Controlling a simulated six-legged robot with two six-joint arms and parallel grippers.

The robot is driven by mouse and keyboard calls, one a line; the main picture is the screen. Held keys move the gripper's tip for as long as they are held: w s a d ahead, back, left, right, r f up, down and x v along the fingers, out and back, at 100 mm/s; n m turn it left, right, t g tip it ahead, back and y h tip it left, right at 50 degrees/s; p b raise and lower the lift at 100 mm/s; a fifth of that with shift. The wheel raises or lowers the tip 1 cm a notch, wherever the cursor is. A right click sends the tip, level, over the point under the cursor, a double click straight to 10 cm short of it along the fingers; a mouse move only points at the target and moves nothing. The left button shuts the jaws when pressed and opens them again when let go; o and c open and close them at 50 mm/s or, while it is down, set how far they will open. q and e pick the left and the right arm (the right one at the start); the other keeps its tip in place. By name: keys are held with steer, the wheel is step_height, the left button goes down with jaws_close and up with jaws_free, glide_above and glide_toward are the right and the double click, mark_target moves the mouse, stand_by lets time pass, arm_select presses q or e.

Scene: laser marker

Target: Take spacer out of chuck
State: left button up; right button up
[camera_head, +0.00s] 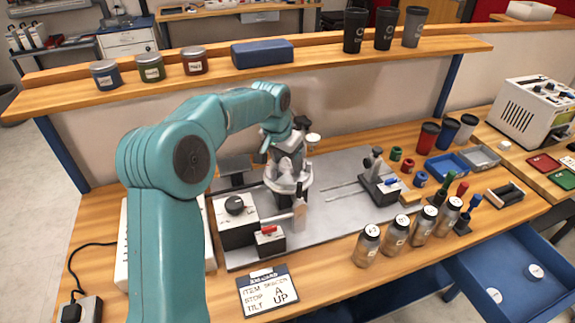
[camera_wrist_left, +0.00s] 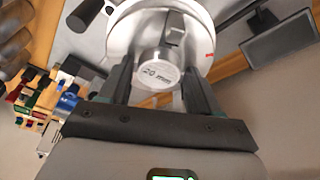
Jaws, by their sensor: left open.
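The spacer (camera_wrist_left: 157,74) is a short silver cylinder marked "20 mm" in the left wrist view. It sits at the middle of the round, pale chuck (camera_wrist_left: 201,28), with a dark jaw behind it. The chuck (camera_head: 288,187) also shows in the head view, under my left wrist. My left gripper (camera_wrist_left: 160,88) is open, with one dark finger on each side of the spacer. I cannot tell whether either finger touches it. In the head view my left gripper (camera_head: 290,160) is over the chuck and hides the spacer. My right gripper is not in view.
A black-knobbed box (camera_head: 236,222) and a small red-switch box (camera_head: 269,239) stand left of the chuck. A job card (camera_head: 267,290) lies in front. Several tumblers (camera_head: 395,235) stand front right, near an open blue drawer (camera_head: 520,275). A shelf (camera_head: 215,75) runs behind.

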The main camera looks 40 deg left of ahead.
arm_select(q)
steer(key=shift+d+r, duration=0.1)
steer(key=c, duration=0.9)
steer(key=shift+o, duration=0.2)
steer(key=shift+r, duration=0.1)
